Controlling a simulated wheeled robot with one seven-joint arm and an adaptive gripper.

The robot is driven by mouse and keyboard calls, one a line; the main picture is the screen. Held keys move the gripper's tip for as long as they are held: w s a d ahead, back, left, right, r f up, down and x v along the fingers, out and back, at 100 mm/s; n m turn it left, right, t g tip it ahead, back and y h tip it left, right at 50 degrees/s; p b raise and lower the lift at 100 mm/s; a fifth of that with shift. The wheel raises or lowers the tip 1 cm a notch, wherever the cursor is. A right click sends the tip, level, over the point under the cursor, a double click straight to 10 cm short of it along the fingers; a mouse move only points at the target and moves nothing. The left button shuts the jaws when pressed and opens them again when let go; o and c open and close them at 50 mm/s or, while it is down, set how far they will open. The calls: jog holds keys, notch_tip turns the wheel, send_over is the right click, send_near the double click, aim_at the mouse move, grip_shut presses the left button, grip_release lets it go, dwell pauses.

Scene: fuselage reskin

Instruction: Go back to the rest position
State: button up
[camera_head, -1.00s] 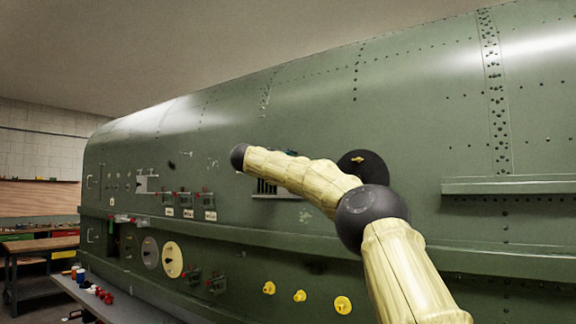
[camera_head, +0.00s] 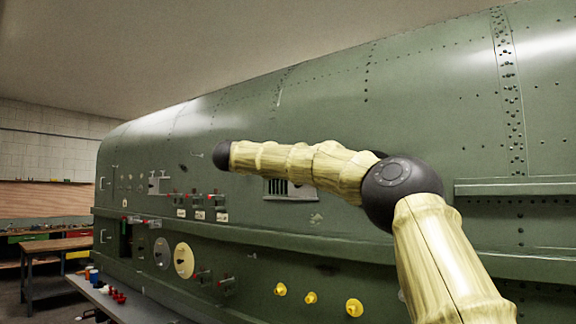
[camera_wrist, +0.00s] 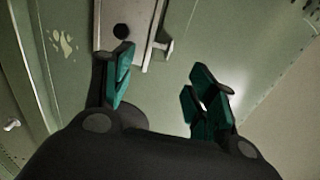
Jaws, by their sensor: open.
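My gripper (camera_wrist: 160,92) shows in the wrist view with its two teal-padded fingers spread apart and nothing between them. It faces the green fuselage skin (camera_wrist: 75,75). A pale metal plate (camera_wrist: 125,18) with a dark round hole and a small bracket lies behind the left finger; I cannot tell whether they touch. In the head view my yellow arm reaches left across the green fuselage (camera_head: 300,105), and my gripper itself cannot be made out there.
Yellow knobs (camera_head: 311,298), a yellow disc (camera_head: 184,260) and red-tipped switches (camera_head: 198,196) sit on the fuselage side. A grey bench (camera_head: 125,302) with small red and blue items stands low left. A workbench (camera_head: 50,246) stands farther left.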

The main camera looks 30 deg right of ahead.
jog(key=shift+s+a, duration=0.3)
jog(key=shift+a, duration=0.3)
